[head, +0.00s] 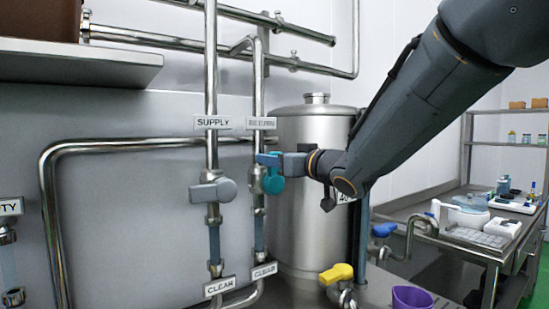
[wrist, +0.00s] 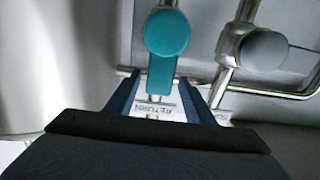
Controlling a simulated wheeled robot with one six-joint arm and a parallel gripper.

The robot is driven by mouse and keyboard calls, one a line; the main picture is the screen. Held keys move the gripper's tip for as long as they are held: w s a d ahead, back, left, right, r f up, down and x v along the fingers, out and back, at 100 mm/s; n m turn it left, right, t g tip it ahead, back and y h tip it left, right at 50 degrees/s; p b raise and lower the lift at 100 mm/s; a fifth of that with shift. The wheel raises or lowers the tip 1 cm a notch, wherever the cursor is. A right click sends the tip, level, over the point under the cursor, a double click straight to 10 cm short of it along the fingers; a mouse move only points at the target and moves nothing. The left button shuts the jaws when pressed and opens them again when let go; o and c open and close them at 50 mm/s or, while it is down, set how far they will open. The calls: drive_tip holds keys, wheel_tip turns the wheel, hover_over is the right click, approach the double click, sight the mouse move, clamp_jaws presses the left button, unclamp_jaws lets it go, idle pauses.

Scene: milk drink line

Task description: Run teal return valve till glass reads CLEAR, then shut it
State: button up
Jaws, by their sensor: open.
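The teal return valve (head: 272,184) sits on the pipe under the RETURN label (head: 261,123). In the wrist view its round hub (wrist: 167,33) and lever (wrist: 162,75) show, with the lever lying along the pipe toward the RETURN label. My gripper (head: 280,160) is open at the lever. In the wrist view its fingers (wrist: 160,88) stand on both sides of the lever's end; contact cannot be told. The return sight glass (head: 259,235) looks bluish, and the tag (head: 264,270) below it reads CLEAR.
The grey supply valve (head: 213,190) is close on the left, its lever across its pipe. A steel tank (head: 305,220) stands behind. A yellow-handled valve (head: 336,273) and a purple cup (head: 411,297) are lower right. A shelf (head: 80,62) juts out upper left.

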drive_tip(key=shift+w+a, duration=0.25)
drive_tip(key=shift+w, duration=0.2)
clamp_jaws()
